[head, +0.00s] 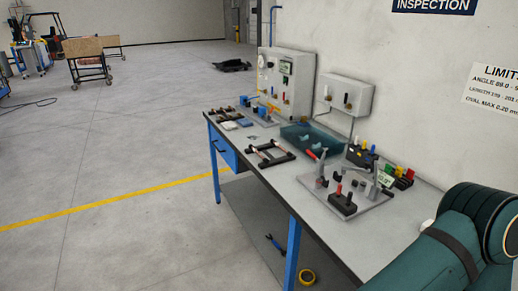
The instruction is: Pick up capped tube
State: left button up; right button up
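I cannot clearly pick out the capped tube at this size. A dark rack (270,153) lies on the workbench, with thin reddish-brown bars or tubes along it; whether any has a cap is too small to tell. A grey fixture plate (347,206) with a red-handled clamp and dark blocks sits nearer on the bench. My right arm enters at the lower right, over the bench's near end, and its gripper is out of the picture. My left gripper is not in view.
The workbench (391,234) has blue legs and stands along the wall. A teal bin (302,137), a grey control panel (287,82) and a smaller wall box (344,96) are at its back. Tools with coloured handles (402,173) stand behind the fixture. Open floor lies left.

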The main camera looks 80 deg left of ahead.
aim_at(289, 154)
jog(key=u, duration=1.6)
jog(key=i+j+u, duration=0.1)
jog(key=j+u, duration=0.2)
jog(key=i+j+u, duration=0.15)
jog(key=j+u, duration=0.2)
jog(key=i+j, duration=0.15)
jog(key=j, duration=0.2)
jog(key=i+j, duration=0.2)
jog(key=j+z, duration=0.2)
jog(key=z, duration=0.85)
jog(key=j+z, duration=1.2)
jog(key=j, duration=0.2)
jog(key=k+j+z, duration=0.2)
jog(key=j, duration=0.2)
jog(key=k+j, duration=0.1)
jog(key=j, duration=0.2)
jog(key=k+j, duration=0.1)
jog(key=j, duration=0.25)
jog(key=k+j+z, duration=0.1)
jog(key=j, duration=0.2)
